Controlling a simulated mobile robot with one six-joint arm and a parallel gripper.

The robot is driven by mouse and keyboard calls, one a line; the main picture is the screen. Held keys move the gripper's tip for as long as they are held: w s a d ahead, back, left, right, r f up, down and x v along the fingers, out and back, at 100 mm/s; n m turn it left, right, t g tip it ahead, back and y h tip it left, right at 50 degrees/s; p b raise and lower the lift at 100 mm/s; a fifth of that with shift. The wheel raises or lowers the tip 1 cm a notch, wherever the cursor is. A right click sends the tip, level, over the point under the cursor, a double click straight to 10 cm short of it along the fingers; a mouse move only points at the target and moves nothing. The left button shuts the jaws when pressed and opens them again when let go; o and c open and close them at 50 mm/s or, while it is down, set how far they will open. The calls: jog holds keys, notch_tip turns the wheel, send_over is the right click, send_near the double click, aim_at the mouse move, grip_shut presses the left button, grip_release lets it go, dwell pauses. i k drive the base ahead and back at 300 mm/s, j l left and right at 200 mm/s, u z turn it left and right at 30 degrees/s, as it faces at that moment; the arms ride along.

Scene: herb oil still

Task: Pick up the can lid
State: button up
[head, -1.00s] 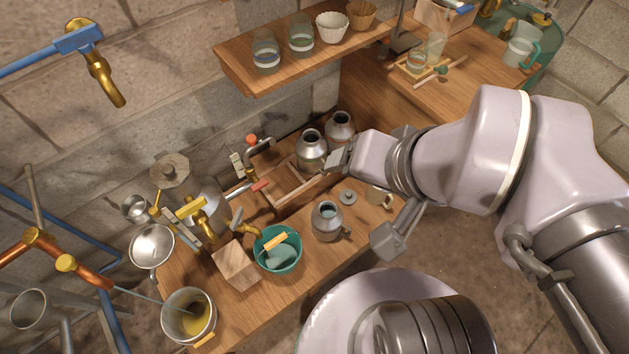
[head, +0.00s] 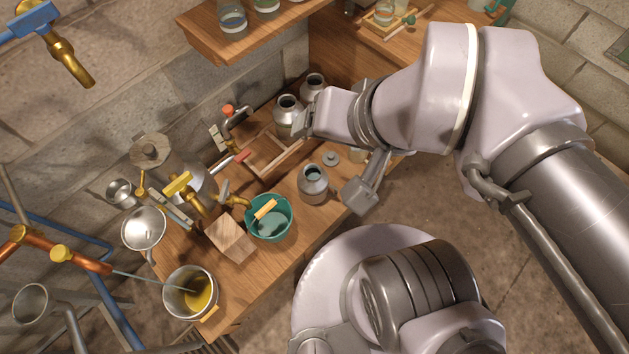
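The can lid (head: 331,158), a small grey disc with a knob, lies on the wooden bench beside the open grey metal can (head: 313,184). My gripper (head: 334,158) comes in from the right over the bench. Its two grey finger parts stand wide apart, one up-left of the lid and one down-right of it. It looks open, and nothing shows between the fingers but the lid below. Their height above the lid is hard to judge. My wrist hides part of the gripper.
Two more metal cans (head: 287,113) stand behind, near a wooden rack (head: 268,158). A teal bucket (head: 270,218), a wood block (head: 230,238) and a pot of yellow liquid (head: 190,292) stand at left. A cup (head: 358,154) is partly hidden behind my gripper.

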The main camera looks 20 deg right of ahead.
aim_at(330, 159)
jog(key=i+l+u, duration=0.2)
jog(key=l+u, duration=0.2)
jog(key=l, duration=0.2)
jog(key=i+l+u, duration=0.15)
jog(key=l+u, duration=0.25)
jog(key=l, duration=0.25)
jog(key=l+u, duration=0.4)
jog(key=l, duration=0.25)
jog(key=l+u, duration=0.4)
jog(key=l, duration=0.3)
